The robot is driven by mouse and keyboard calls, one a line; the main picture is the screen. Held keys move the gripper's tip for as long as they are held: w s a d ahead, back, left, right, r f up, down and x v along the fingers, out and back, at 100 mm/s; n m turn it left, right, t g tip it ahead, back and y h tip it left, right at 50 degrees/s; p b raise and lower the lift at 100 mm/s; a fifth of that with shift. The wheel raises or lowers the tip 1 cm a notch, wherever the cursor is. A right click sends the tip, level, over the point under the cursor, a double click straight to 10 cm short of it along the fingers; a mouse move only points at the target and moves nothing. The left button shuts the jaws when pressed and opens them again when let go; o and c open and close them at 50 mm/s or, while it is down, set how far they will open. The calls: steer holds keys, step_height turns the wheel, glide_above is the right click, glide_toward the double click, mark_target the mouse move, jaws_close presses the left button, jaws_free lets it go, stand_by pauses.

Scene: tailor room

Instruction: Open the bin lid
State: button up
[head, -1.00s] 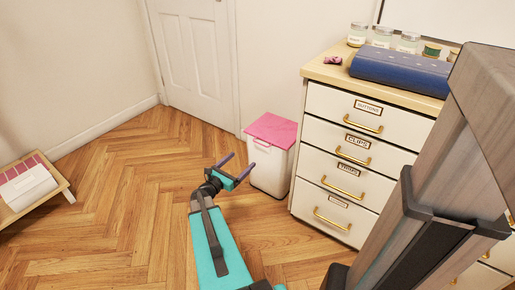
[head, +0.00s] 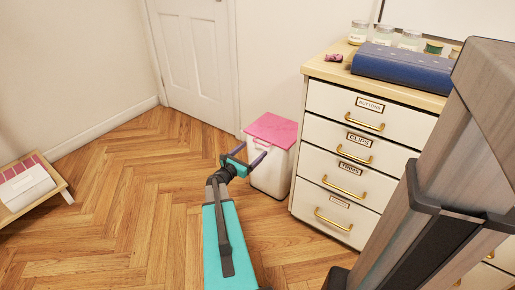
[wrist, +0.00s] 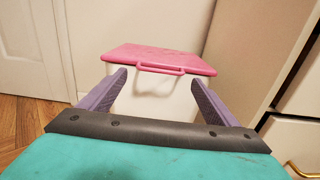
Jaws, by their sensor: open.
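The bin (head: 270,174) is white with a flat pink lid (head: 272,128), and it stands on the floor against the wall. The lid is down. In the wrist view, the pink lid (wrist: 160,58) has a pink loop handle (wrist: 161,69) at its front edge, facing me. My gripper (head: 249,150) is open and empty in front of the bin. Its two purple fingers (wrist: 160,90) point at the bin's front, one on each side of the handle in the picture. The handle lies beyond the fingertips; I cannot see contact.
A white drawer cabinet (head: 324,198) with brass handles stands close to the right of the bin. A white door (head: 197,60) is behind to the left. A low wooden stand (head: 52,184) is at far left. The wood floor (head: 120,215) between is clear.

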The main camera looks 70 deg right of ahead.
steer(key=shift+b+x, duration=0.45)
steer(key=shift+x, duration=1.95)
steer(key=c, duration=1.2)
steer(key=shift+r, duration=0.1)
steer(key=shift+r+p, duration=0.15)
steer(key=shift+p, duration=0.2)
